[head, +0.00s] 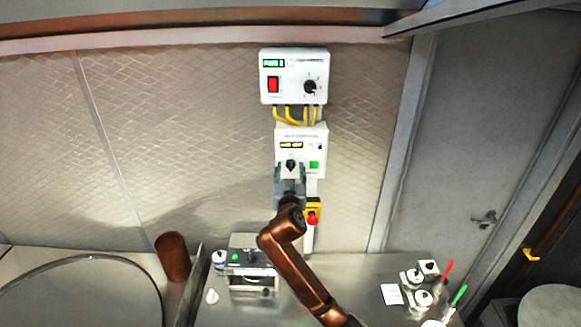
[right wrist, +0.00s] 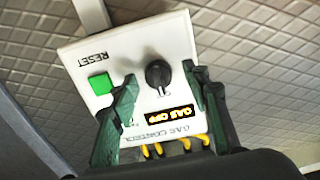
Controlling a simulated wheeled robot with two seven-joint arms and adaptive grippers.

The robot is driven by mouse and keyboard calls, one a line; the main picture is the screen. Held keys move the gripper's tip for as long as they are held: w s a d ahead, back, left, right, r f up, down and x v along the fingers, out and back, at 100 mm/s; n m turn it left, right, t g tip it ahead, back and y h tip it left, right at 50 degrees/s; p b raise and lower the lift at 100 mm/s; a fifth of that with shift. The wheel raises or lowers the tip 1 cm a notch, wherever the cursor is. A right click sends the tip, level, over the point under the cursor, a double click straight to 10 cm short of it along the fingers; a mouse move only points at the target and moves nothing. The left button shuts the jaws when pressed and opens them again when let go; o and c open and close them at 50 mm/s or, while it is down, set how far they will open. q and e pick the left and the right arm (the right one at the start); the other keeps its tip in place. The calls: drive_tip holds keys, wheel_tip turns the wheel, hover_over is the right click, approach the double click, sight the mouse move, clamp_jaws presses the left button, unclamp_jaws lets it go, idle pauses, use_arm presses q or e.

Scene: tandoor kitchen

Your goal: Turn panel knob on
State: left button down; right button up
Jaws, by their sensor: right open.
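The gas control panel (head: 315,142) is a white box on the wall with an amber display, a green button (head: 314,165) and a dark knob (head: 290,165). In the right wrist view the panel (right wrist: 92,55) appears upside down, its display (right wrist: 170,115) reads "GAS OFF", and the black knob (right wrist: 158,73) shows uncovered. My right gripper (head: 290,178) is in front of the panel's lower part. Its green fingers (right wrist: 160,80) are open, one on each side of the knob in the picture; contact cannot be told. My left gripper is out of view.
A second white panel (head: 295,90) with a red switch and black knob hangs above, joined by yellow cables (head: 289,118). A red emergency button (head: 312,219) sits just below.

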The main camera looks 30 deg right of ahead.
drive_tip(key=shift+w+d, duration=0.15)
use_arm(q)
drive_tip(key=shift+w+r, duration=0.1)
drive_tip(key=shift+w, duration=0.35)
use_arm(e)
drive_tip(key=shift+c, duration=0.7)
drive_tip(key=c, duration=1)
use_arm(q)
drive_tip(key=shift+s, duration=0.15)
